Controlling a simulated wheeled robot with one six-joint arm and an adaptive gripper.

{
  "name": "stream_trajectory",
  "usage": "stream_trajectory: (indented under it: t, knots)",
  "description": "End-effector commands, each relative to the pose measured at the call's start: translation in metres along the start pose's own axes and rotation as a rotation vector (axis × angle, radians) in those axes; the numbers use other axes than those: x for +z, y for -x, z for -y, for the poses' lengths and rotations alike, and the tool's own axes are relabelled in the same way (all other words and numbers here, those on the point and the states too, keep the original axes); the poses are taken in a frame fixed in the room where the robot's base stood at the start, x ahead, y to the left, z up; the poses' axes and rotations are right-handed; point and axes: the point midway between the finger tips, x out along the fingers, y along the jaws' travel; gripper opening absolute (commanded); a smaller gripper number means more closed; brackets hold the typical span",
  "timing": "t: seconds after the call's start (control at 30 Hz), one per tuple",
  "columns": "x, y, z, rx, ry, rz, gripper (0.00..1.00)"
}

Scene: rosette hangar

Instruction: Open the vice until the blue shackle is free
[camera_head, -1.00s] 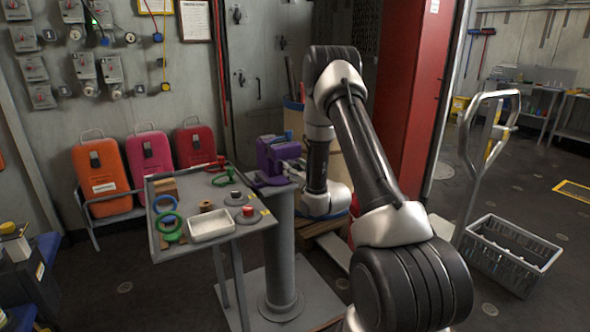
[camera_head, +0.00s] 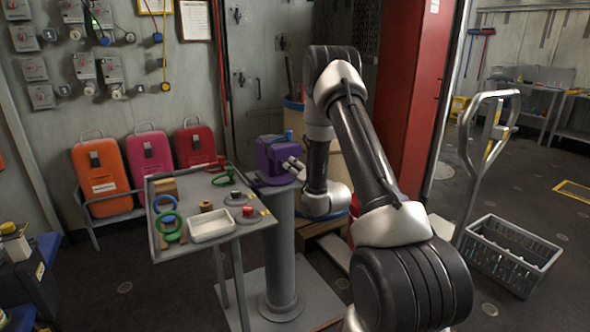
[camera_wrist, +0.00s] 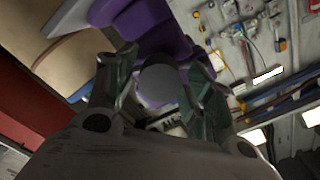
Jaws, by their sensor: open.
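The purple vice (camera_head: 270,160) stands on a grey pedestal in the head view. A small blue piece, which looks like the blue shackle (camera_head: 288,134), shows at its top; how the jaws hold it cannot be made out. My gripper (camera_head: 292,164) is at the vice's right side. In the wrist view the purple vice body (camera_wrist: 150,25) fills the top. A round grey end (camera_wrist: 158,84), apparently of the vice's screw, lies between the two fingers of my gripper (camera_wrist: 157,74). The fingers are open around it; contact cannot be told. The shackle is not clear there.
A grey tray table (camera_head: 240,238) left of the vice holds rings, a white dish (camera_head: 210,226) and small parts. Orange, pink and red cases (camera_head: 103,178) stand behind. A red pillar (camera_head: 408,100) is behind my arm. A grey crate (camera_head: 510,255) sits on the floor at right.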

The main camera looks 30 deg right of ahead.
Motion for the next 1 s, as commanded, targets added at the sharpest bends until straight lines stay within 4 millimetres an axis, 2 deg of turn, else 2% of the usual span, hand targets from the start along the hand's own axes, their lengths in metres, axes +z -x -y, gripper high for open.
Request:
stream_trajectory:
  t: [0.4,0.67,1.0]
  knots:
    - [0.0,0.0,0.0,0.0,-0.538,0.0,0.52]
    - [0.0,0.0,0.0,0.0,-0.694,0.0,0.52]
    - [0.0,0.0,0.0,0.0,-1.252,0.0,0.52]
